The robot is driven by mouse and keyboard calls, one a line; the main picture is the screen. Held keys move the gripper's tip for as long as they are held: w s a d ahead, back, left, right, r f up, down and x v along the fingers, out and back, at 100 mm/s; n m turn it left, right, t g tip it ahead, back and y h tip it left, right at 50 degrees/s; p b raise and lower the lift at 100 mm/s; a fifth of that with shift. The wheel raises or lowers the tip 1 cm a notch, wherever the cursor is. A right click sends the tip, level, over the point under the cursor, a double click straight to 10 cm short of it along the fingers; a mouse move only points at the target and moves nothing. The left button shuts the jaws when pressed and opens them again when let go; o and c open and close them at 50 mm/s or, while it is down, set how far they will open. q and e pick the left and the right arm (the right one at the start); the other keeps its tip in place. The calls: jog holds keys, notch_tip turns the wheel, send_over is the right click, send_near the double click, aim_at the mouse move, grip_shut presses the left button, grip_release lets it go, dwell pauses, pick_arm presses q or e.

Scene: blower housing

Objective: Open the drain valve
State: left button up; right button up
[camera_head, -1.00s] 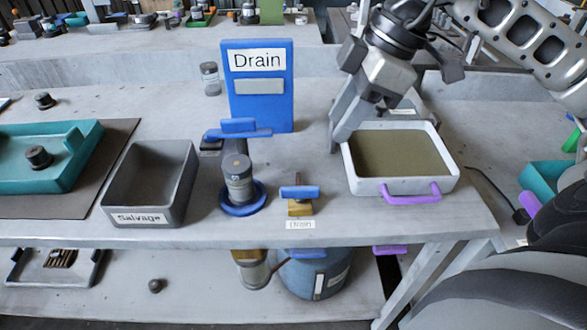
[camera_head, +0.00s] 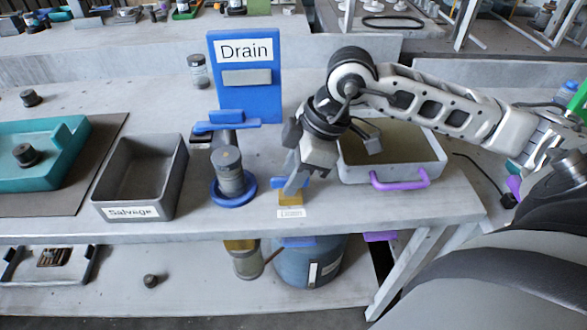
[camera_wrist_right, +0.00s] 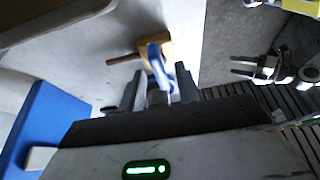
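The drain valve has a blue handle (camera_head: 304,183) on a brass-coloured body (camera_head: 290,198). It stands at the table's front edge behind a small white label. My right gripper (camera_head: 291,182) reaches down over the valve and hides part of it. In the right wrist view, the blue handle (camera_wrist_right: 157,62) lies just beyond and between the fingertips of my right gripper (camera_wrist_right: 158,90). The fingers are apart, with gaps beside the handle; contact cannot be made out. My left gripper (camera_wrist_right: 250,66) seems to show over the floor in the right wrist view, fingers apart; the head view does not show it.
A tray with a purple handle (camera_head: 401,180) stands just right of the valve, partly behind my right arm. A grey canister with a blue base (camera_head: 229,172) and the Salvage bin (camera_head: 126,202) stand left. The blue Drain sign (camera_head: 244,100) stands behind. A blue drum (camera_head: 302,268) sits below.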

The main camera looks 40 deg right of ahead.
grip_shut()
